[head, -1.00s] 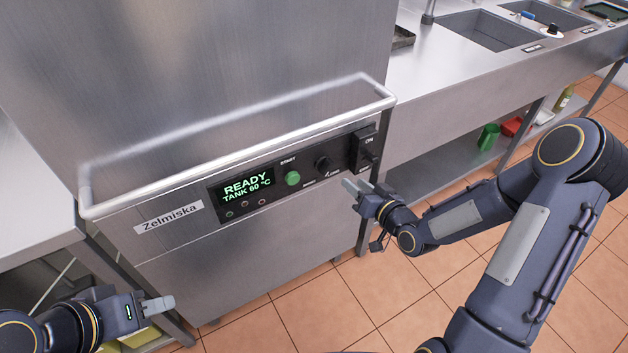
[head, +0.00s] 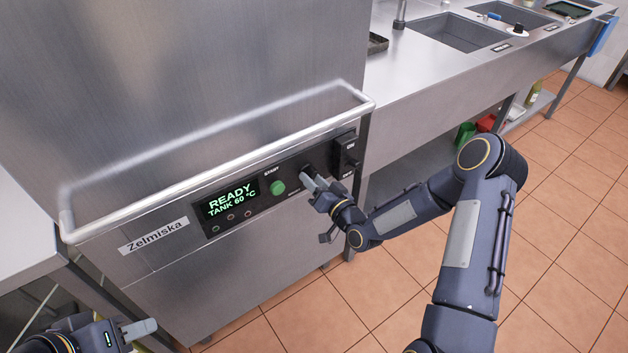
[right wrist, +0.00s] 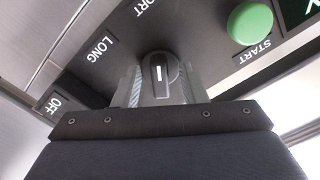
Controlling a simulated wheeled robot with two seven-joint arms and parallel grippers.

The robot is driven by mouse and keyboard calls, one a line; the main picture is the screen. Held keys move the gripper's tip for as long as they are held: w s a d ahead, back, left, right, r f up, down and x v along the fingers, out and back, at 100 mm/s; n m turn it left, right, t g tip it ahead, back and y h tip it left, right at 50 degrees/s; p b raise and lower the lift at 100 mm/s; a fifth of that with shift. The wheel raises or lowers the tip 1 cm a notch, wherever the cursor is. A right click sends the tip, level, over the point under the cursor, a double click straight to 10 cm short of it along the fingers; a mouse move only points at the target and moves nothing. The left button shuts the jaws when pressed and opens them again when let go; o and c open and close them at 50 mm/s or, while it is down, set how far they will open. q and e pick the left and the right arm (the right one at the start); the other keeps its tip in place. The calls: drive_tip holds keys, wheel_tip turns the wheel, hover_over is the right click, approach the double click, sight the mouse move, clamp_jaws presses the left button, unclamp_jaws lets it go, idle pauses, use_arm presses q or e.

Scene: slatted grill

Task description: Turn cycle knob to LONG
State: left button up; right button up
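The cycle knob (head: 307,171) is a dark round knob on the black control panel, right of the green start button (head: 278,187). My right gripper (head: 313,182) is at the knob and partly covers it in the head view. In the right wrist view the knob (right wrist: 160,75) sits between the two fingers of my right gripper (right wrist: 161,90), which stand apart on either side; contact is unclear.
A metal bar handle (head: 220,160) runs across the machine above the panel. The display (head: 231,202) reads READY, TANK 60 °C. An ON/OFF switch (head: 348,152) is close to the right of the knob. A counter with sinks (head: 462,33) stands at the right.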

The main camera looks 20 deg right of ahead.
clamp_jaws()
drive_tip(key=shift+w+d+n+b, duration=0.15)
drive_tip(key=shift+n+b, duration=3.4)
drive_tip(key=shift+b, duration=1.85)
drive_tip(key=shift+s+d+n+b, duration=0.15)
drive_tip(key=shift+n+b, duration=3.4)
drive_tip(key=shift+b, duration=1.8)
drive_tip(key=shift+w, duration=0.1)
unclamp_jaws()
